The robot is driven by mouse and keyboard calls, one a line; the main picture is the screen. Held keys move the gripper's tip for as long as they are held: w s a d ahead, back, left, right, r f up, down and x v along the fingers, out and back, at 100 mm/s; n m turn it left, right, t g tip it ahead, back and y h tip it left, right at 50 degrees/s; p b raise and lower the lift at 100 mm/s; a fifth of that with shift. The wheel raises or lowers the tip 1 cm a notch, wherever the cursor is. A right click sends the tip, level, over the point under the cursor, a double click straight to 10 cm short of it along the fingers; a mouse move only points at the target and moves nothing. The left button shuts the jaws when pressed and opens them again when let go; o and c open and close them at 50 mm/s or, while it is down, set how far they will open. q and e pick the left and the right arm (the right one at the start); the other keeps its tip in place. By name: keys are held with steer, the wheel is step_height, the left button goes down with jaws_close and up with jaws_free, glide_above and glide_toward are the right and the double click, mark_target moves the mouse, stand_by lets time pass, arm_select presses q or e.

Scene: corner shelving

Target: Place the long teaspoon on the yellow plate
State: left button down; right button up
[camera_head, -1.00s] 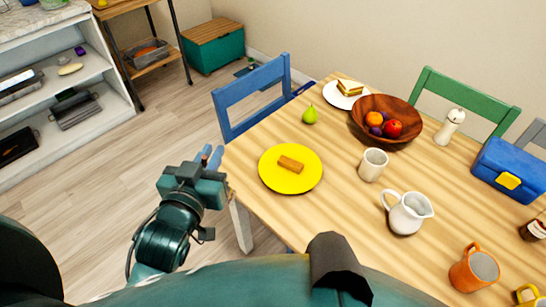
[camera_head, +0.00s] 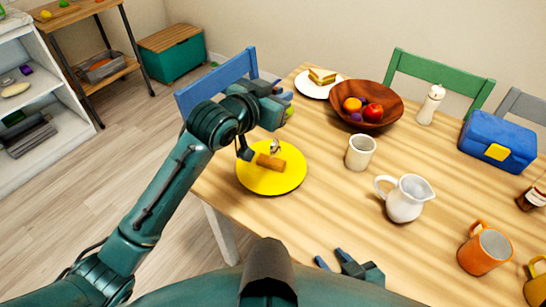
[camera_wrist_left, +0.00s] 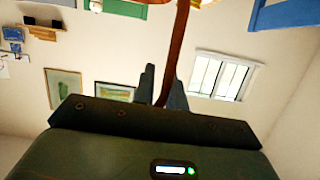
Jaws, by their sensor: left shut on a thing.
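The yellow plate (camera_head: 262,184) lies on the table near its left edge, with a brown block-shaped item (camera_head: 270,162) on it. My left gripper (camera_head: 284,97) is beyond the plate's far edge, above the table, shut on the long teaspoon. In the left wrist view the spoon's long reddish-brown handle (camera_wrist_left: 177,50) runs up between the fingers. My right gripper (camera_head: 332,259) is open and empty at the near table edge.
Behind my left gripper are a mostly hidden green pear (camera_head: 290,111) and a blue chair (camera_head: 215,80). A white cup (camera_head: 360,153), white jug (camera_head: 407,199) and wooden fruit bowl (camera_head: 390,93) stand right of the plate. An orange mug (camera_head: 485,250) is further right.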

mark_target(276, 143)
arm_select(q)
step_height(276, 143, down, 9)
stand_by(0.4)
steer(key=shift+f, duration=0.1)
steer(key=shift+f, duration=0.1)
steer(key=c, duration=1.4)
jaws_free()
steer(key=shift+c, duration=0.2)
